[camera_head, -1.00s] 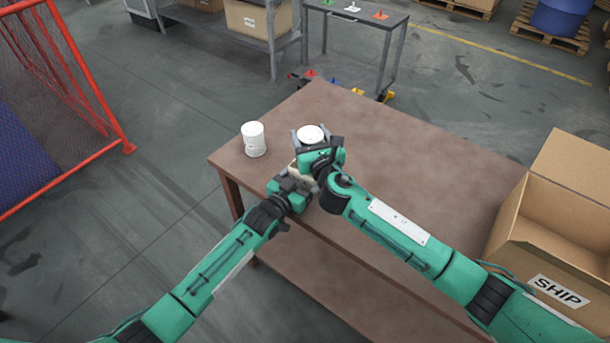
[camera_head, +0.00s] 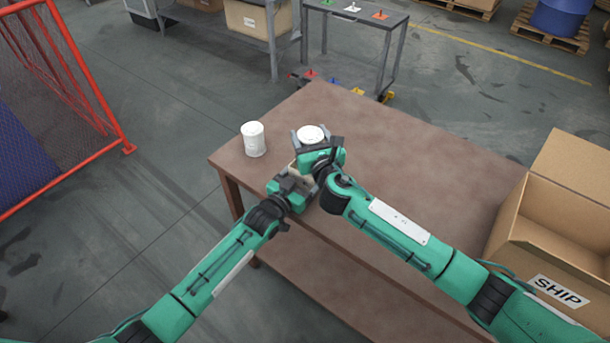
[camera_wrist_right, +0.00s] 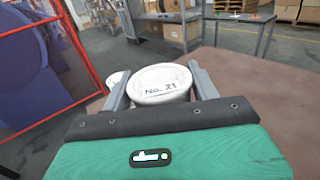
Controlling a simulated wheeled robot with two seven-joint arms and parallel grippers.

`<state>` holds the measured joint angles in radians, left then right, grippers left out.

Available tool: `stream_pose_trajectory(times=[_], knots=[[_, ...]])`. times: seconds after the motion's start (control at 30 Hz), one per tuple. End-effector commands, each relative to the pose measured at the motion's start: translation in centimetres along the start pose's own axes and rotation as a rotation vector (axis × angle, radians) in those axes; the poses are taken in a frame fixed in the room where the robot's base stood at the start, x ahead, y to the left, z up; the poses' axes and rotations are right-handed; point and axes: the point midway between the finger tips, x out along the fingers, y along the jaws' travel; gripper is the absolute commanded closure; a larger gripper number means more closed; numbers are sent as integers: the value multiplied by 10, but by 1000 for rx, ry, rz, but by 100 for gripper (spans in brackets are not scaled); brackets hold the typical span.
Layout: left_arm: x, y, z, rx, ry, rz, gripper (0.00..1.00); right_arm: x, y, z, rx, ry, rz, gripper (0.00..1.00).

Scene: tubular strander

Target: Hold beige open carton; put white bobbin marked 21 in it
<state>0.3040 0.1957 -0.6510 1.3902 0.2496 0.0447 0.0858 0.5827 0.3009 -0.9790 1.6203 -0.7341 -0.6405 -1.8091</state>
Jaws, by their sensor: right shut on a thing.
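A white bobbin marked "No. 21" (camera_wrist_right: 160,88) sits between the fingers of my right gripper (camera_wrist_right: 158,84), which is shut on it. In the head view the same bobbin's white top (camera_head: 311,133) shows at my right gripper (camera_head: 317,140), over the table's left part. My left gripper (camera_head: 297,180) is just below and left of it, at the table's front edge. A small beige piece, perhaps the open carton (camera_head: 301,168), shows between the two grippers, mostly hidden. I cannot tell the left fingers' state.
A second white bobbin (camera_head: 253,139) stands on the brown table (camera_head: 400,130) near its left corner. A large open box marked SHIP (camera_head: 560,240) is at the right. The table's middle and back are clear. An orange-framed mesh guard (camera_head: 90,90) is at the left.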

Motion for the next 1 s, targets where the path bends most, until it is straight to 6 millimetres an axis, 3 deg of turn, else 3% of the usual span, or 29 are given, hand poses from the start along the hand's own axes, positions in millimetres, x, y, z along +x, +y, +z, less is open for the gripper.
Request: stream_pose_trajectory(times=[1.0], knots=[[0, 0, 0, 0, 0, 0, 42, 0, 0, -39, 0, 0, -1, 65]])
